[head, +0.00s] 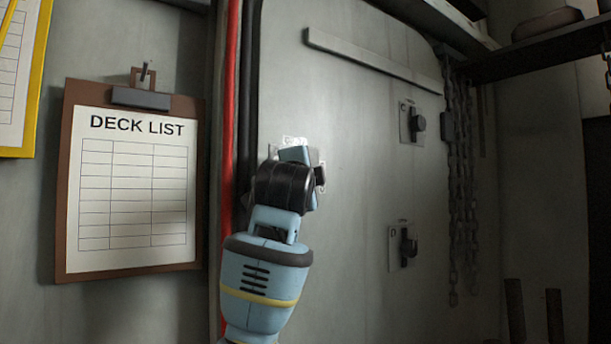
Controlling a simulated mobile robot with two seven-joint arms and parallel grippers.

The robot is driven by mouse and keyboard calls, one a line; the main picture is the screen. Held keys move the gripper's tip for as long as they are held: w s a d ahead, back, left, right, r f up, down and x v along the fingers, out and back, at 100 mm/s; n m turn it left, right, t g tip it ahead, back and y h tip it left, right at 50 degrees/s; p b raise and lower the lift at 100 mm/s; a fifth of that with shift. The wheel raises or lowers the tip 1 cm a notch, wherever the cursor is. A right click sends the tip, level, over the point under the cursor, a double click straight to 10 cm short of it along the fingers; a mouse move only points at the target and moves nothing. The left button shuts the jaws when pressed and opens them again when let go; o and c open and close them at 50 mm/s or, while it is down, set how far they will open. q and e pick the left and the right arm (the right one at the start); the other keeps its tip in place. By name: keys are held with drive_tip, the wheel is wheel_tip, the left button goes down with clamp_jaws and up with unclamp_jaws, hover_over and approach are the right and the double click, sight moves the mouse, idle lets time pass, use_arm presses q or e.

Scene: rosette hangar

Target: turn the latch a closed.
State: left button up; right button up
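My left gripper (298,165) reaches up from the bottom edge to a latch plate (319,158) on the grey metal door (350,120). The gripper and wrist cover most of this plate. Its letter and the position of its handle are hidden, so I cannot confirm that it is latch a. A small dark part (320,175) shows at the right side of the wrist. I cannot tell whether the fingers are open or shut on the handle. My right gripper is not in view.
Two other latches, an upper one (417,122) and a lower one (408,247), sit on the door to the right. A grey bar (370,60) crosses the door above. Chains (460,180) hang at right. A red pipe (231,120) and a deck list clipboard (130,180) are at left.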

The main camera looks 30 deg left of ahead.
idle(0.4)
use_arm(q)
drive_tip(key=o, duration=1)
drive_tip(key=v, duration=0.7)
drive_tip(key=shift+s+d, duration=0.1)
drive_tip(key=shift+s, duration=0.25)
